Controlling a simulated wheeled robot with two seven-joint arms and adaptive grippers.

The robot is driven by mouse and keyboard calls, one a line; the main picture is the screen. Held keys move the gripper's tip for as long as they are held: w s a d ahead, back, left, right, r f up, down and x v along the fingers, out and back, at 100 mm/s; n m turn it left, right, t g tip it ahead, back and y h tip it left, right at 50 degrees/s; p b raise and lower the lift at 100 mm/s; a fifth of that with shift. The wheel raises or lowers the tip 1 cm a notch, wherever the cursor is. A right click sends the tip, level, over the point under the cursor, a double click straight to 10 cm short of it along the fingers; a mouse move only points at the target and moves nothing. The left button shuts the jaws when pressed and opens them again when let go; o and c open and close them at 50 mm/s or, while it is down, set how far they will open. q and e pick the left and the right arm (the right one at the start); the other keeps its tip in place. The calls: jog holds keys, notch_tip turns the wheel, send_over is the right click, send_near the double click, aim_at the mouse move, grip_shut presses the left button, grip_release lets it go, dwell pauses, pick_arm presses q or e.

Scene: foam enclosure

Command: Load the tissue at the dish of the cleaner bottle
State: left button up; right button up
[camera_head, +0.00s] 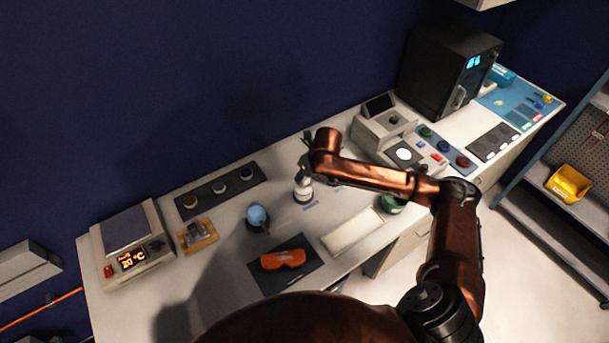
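A small white bottle (303,191) with a grey upper part stands near the middle of the bench and looks like the cleaner bottle. My copper-coloured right arm comes in from the right and bends down over it. The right gripper (306,164) is at or just above the bottle's top, mostly hidden by the arm's end. I cannot tell whether it touches the bottle, whether its fingers are open, or whether it holds a tissue. The bottle's dish and any tissue cannot be made out. My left gripper is not in view.
Left of the bottle are a blue bulb (257,215), orange goggles (283,260) on a dark mat and a heater unit (133,245). A white pad (352,231) lies in front, with a green round item (391,204) beside it. Instruments (384,127) stand behind right.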

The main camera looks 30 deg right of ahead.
jog(key=shift+f, duration=0.7)
dwell(0.8)
notch_tip(320, 180, up, 7)
jog(key=p, duration=0.7)
jog(key=shift+r+p, duration=0.1)
jog(key=shift+p, duration=0.3)
dwell(0.7)
